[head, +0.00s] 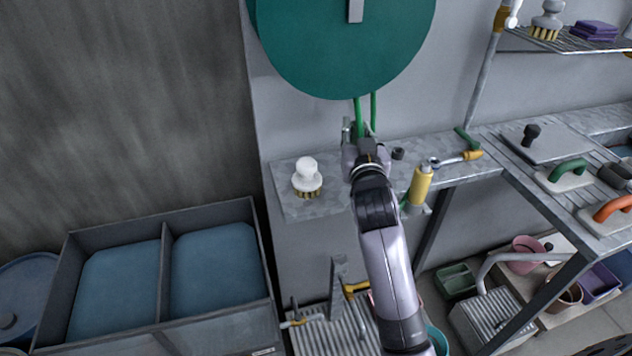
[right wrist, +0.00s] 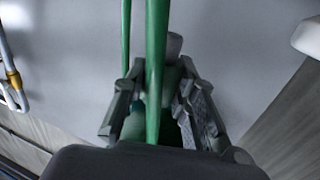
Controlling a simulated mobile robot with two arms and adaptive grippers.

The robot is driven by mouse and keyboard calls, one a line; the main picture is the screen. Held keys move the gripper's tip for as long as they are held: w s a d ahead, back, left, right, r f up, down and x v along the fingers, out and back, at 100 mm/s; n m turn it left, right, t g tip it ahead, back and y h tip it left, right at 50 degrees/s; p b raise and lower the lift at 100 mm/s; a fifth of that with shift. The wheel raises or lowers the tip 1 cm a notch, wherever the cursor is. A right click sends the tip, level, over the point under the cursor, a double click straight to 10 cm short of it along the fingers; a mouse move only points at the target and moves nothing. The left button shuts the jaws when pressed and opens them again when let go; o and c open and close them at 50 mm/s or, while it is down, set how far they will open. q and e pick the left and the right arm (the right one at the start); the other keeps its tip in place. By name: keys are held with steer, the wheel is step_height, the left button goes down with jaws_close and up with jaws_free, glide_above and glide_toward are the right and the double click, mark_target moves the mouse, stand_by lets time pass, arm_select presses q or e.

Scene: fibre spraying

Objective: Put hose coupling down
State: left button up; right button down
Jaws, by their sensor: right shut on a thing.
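My right gripper (head: 357,130) reaches up over the narrow metal shelf, below the big green round hose reel (head: 345,45). In the right wrist view its two fingers (right wrist: 160,112) are shut on the hose coupling (right wrist: 171,78), a green body with a grey end. A green hose (right wrist: 154,60) runs up in front of the coupling and hides part of it. In the head view the green hose (head: 358,108) hangs from the reel down to the gripper, and the coupling is mostly hidden there. My left gripper is not in view.
The metal shelf (head: 290,199) holds a white-knobbed brush (head: 306,176) left of my gripper and a small dark cylinder (head: 398,153) just right of it. Two blue-bottomed bins (head: 165,240) stand lower left.

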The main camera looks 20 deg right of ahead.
step_height(320, 180, down, 5)
steer(key=shift+s+d+r, duration=0.1)
steer(key=shift+f+b, duration=0.3)
steer(key=shift+f, duration=0.45)
step_height(320, 180, down, 4)
steer(key=shift+r+b, duration=0.2)
steer(key=shift+b, duration=0.1)
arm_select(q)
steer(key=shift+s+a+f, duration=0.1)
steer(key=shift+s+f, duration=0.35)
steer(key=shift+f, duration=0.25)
arm_select(e)
steer(key=shift+f, duration=0.2)
steer(key=c, duration=1.3)
jaws_free()
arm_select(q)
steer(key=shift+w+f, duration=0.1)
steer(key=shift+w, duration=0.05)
arm_select(e)
steer(key=shift+r, duration=0.15)
